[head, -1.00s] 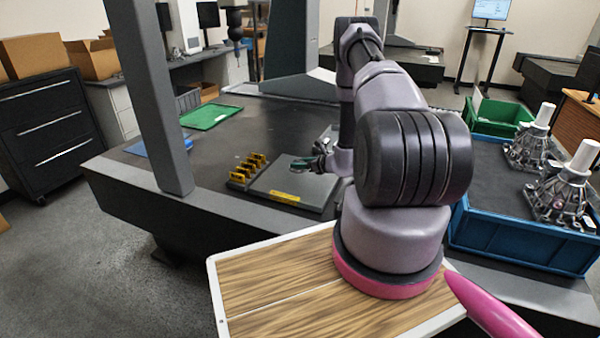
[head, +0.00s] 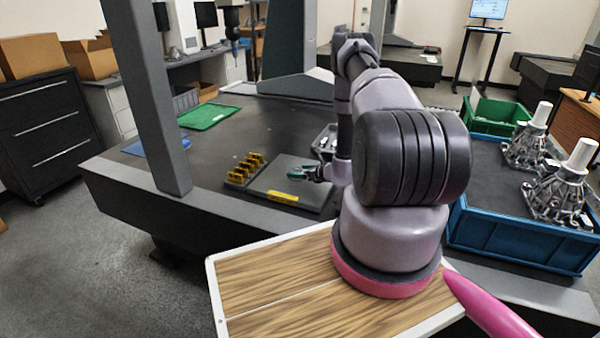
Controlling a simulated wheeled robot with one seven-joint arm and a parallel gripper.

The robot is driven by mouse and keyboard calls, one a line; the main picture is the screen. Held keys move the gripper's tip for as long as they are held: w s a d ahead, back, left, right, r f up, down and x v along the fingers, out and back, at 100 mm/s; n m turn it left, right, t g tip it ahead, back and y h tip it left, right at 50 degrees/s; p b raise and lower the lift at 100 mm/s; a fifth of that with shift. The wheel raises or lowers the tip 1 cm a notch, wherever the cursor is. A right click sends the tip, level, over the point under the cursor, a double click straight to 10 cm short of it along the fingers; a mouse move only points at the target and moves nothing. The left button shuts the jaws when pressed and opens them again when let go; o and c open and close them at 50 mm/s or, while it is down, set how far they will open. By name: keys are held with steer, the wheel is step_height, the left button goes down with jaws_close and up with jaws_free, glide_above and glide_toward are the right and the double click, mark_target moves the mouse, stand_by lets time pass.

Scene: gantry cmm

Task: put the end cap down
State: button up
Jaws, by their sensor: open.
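My gripper (head: 296,172) shows small at the end of my arm, just above the dark flat plate (head: 262,188) on the grey machine table. Its jaws are open, with teal colour at the fingers. I cannot make out an end cap for sure; nothing clear shows between the fingers at this size. My arm hides part of the table behind and to the right of the gripper.
Yellow blocks (head: 246,167) stand in a row at the plate's left. A small grey bin (head: 325,142) is behind the gripper. A green tray (head: 208,116) lies farther back. A blue crate (head: 520,240) with metal housings (head: 562,185) is at right. The table's left-middle is clear.

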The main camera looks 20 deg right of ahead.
steer(key=shift+r, duration=0.15)
steer(key=v, duration=1.2)
steer(key=a+r+n+g+y, duration=0.1)
steer(key=a+r+n+y, duration=0.2)
steer(key=r, duration=0.5)
steer(key=w+a+r+n+g+y, duration=0.1)
steer(key=a+r+n+g, duration=0.1)
steer(key=a+r+n, duration=0.35)
steer(key=a+r+n+g+y, duration=0.15)
steer(key=a+r, duration=0.25)
steer(key=r, duration=0.6)
steer(key=s+a+r+n+g, duration=0.5)
steer(key=s+a+r+n, duration=0.3)
steer(key=r, duration=0.5)
steer(key=s+d+r+n+t+h, duration=0.1)
steer(key=s+r+n+h, duration=0.3)
steer(key=s, duration=0.5)
steer(key=s+d+r+n+t+h, duration=0.1)
steer(key=s+r+n+t+h, duration=0.2)
steer(key=s+r, duration=0.6)
steer(key=shift+s+d+r+n+h, duration=0.2)
steer(key=shift+s+r+n+h, duration=0.15)
steer(key=shift+s+n+h, duration=0.65)
steer(key=shift+w+y, duration=0.25)
steer(key=shift+w, duration=0.15)
